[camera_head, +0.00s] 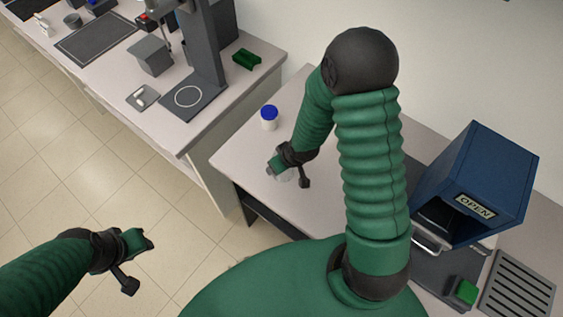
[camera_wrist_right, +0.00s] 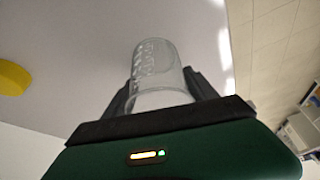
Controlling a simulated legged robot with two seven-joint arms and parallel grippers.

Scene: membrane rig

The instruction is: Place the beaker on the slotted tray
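The beaker (camera_wrist_right: 158,75) is clear glass and sits between the two dark fingers of my right gripper (camera_wrist_right: 160,90) in the right wrist view. The fingers lie close against both its sides. In the head view my right gripper (camera_head: 276,168) is over the left part of the right-hand bench, with the beaker (camera_head: 284,178) faintly visible under it. I cannot tell whether the beaker touches the bench. The slotted tray (camera_head: 517,285) is dark grey and lies at the bottom right. My left gripper (camera_head: 146,240) is empty above the floor; its finger opening is unclear.
A white jar with a blue lid (camera_head: 269,117) stands behind my right gripper. A blue box marked OPEN (camera_head: 478,185) stands between there and the slotted tray. A green block (camera_head: 466,292) lies beside the tray. Another bench (camera_head: 185,135) with equipment is at the left.

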